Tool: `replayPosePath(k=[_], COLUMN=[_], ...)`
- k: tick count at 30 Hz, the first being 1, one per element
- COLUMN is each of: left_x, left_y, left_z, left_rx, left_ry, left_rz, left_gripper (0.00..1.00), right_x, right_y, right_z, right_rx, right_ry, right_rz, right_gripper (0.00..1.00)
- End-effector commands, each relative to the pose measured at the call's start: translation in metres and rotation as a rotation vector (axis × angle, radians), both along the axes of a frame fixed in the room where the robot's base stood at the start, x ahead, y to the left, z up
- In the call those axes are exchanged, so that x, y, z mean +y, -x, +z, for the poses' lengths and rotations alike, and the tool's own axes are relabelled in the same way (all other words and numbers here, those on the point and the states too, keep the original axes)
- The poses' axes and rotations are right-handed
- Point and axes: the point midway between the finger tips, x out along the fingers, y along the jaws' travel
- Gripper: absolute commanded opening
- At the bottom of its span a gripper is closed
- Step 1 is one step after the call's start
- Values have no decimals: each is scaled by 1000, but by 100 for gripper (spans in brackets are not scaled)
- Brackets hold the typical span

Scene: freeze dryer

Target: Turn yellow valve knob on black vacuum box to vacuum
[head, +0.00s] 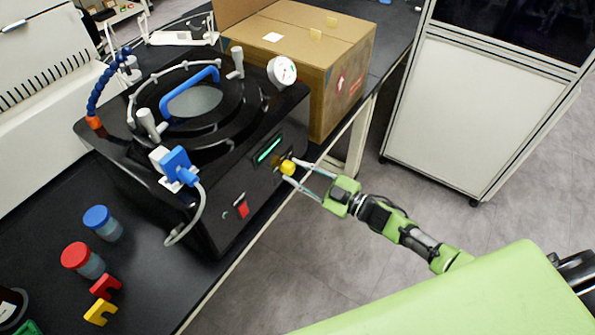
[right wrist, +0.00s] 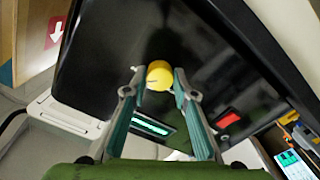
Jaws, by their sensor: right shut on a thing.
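The black vacuum box (head: 225,205) stands on the dark bench, with a round lid and a blue handle on top. Its yellow valve knob (head: 287,167) sticks out of the front panel, to the right of a lit green display. My right gripper (head: 293,172) reaches in from the right and is shut on the knob. In the right wrist view the yellow knob (right wrist: 160,75) sits between the two fingertips (right wrist: 158,82), with a small dark line on its face. I cannot read any position labels around the knob. My left gripper is not in view.
A red switch (head: 242,206) is on the same panel, lower left of the knob. A cardboard box (head: 345,75) stands behind the vacuum box. Blue-capped (head: 102,222) and red-capped (head: 82,259) jars stand at the left. Open floor lies at the right, before a white cabinet (head: 480,110).

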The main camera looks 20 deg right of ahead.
Motion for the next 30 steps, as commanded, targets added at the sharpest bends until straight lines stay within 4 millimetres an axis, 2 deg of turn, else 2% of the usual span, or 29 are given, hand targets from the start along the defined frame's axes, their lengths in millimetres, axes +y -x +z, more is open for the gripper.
replayPosePath(k=[12,29,30], left_x=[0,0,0], left_y=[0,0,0], left_z=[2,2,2], left_rx=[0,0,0], left_ry=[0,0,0], left_rz=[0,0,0], left_gripper=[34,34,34], right_x=[-1,0,0], right_y=[0,1,1], right_z=[-2,-2,-2], right_rx=[120,137,137], right_ry=[-148,-170,-170], right_rz=[-2,-2,-2], right_gripper=[4,4,33])
